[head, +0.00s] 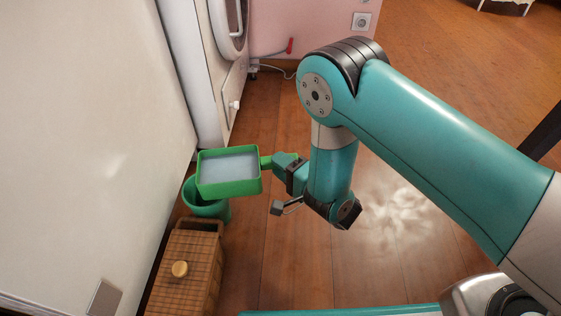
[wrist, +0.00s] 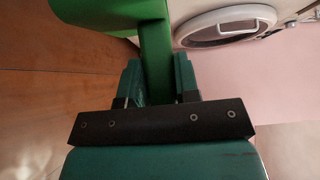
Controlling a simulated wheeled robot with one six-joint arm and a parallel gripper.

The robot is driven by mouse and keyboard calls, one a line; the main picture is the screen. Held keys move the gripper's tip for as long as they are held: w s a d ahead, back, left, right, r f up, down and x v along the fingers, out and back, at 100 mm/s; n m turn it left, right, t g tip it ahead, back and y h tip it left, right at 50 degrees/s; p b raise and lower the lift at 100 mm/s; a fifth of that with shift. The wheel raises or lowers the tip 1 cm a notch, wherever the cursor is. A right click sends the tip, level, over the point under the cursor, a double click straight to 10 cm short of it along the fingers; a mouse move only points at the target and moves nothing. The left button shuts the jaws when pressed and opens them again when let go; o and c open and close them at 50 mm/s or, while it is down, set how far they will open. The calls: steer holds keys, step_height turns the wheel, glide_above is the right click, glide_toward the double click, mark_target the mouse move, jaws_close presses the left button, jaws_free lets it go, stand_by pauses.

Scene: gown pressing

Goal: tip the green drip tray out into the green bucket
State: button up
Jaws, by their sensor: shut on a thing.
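The green drip tray (head: 230,187) is held up level in the head view, with a pale grey-blue liquid surface inside its rim. My gripper (head: 272,161) is shut on the tray's handle at its right side. In the wrist view the green handle (wrist: 155,60) runs between the two fingers of my gripper (wrist: 155,82), and a corner of the tray (wrist: 100,12) shows at the top. The green bucket (head: 207,209) stands on the floor below the tray, which hides part of its opening from the head view. I cannot see what is inside the bucket.
A wicker basket (head: 185,265) with a round knob stands just in front of the bucket. A white machine (head: 215,70) with a round door is behind, and a white wall or panel (head: 85,130) is at the left. The wooden floor (head: 270,250) to the right is clear.

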steer(key=shift+a+r+n+g+h+p, duration=0.1)
steer(key=shift+r+n+g+h+p, duration=0.15)
steer(key=shift+r+p, duration=0.9)
steer(key=shift+r+n+g+h+p, duration=0.15)
steer(key=shift+r+n+p, duration=0.4)
steer(key=shift+p, duration=0.85)
steer(key=shift+r+h+p, duration=0.3)
steer(key=shift+r+p, duration=0.25)
steer(key=shift+p, duration=0.35)
steer(key=r+p, duration=0.1)
steer(key=p, duration=0.1)
steer(key=shift+s+a+r+n+p, duration=0.1)
steer(key=shift+a+r+n+p, duration=0.1)
steer(key=shift+r+n+p, duration=0.2)
steer(key=shift+a+r+g+h+p, duration=0.15)
steer(key=shift+r+g+h+p, duration=0.25)
steer(key=shift+p, duration=0.5)
